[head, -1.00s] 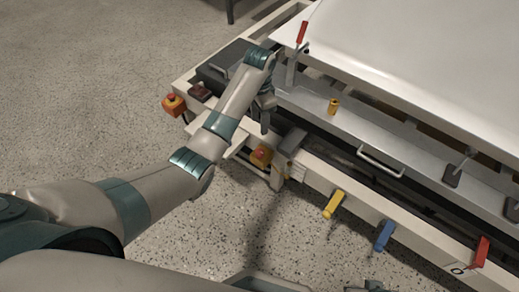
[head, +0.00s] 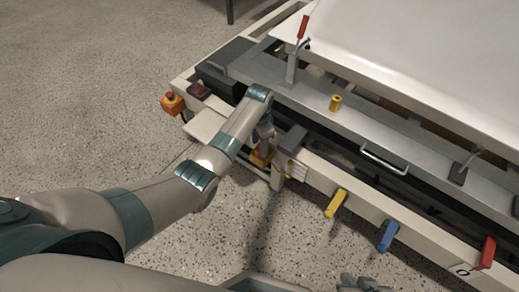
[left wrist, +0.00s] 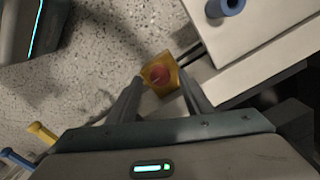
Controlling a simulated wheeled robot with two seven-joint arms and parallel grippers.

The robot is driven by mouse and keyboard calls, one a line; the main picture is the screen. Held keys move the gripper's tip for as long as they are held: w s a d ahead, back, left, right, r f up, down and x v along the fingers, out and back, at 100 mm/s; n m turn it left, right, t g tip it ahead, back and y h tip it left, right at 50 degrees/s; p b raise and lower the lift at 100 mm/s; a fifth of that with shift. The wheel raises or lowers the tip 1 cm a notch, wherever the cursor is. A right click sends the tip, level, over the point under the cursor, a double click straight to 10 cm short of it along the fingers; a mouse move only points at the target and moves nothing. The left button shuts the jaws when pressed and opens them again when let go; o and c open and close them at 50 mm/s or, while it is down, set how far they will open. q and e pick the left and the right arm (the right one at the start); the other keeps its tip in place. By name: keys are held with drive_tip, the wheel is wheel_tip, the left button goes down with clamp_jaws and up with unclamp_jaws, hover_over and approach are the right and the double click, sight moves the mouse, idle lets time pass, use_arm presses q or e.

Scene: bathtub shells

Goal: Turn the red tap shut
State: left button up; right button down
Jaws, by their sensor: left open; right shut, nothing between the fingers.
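The red tap handle (head: 487,252) is at the right end of the cream front rail in the head view, tilted. A blue handle (head: 388,235) and a yellow handle (head: 335,203) sit to its left on the same rail. My left gripper (head: 264,146) is at the rail's left end, far from the red handle. My right gripper (head: 362,284) is shut and empty at the bottom edge, mostly cut off.
A large white tub shell (head: 430,50) lies on the frame. An orange stop-button box (head: 173,103) is at the left corner. The speckled floor in front is open.

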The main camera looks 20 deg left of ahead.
use_arm(q)
wheel_tip(320, 180, down, 2)
drive_tip(key=shift+f, duration=0.2)
use_arm(e)
drive_tip(key=shift+w+a+r+t, duration=0.1)
drive_tip(key=shift+w+a+t, duration=0.2)
drive_tip(key=shift+w+a, duration=0.15)
use_arm(q)
drive_tip(key=c, duration=1.1)
drive_tip(key=shift+o, duration=0.2)
use_arm(e)
drive_tip(key=shift+s, duration=0.1)
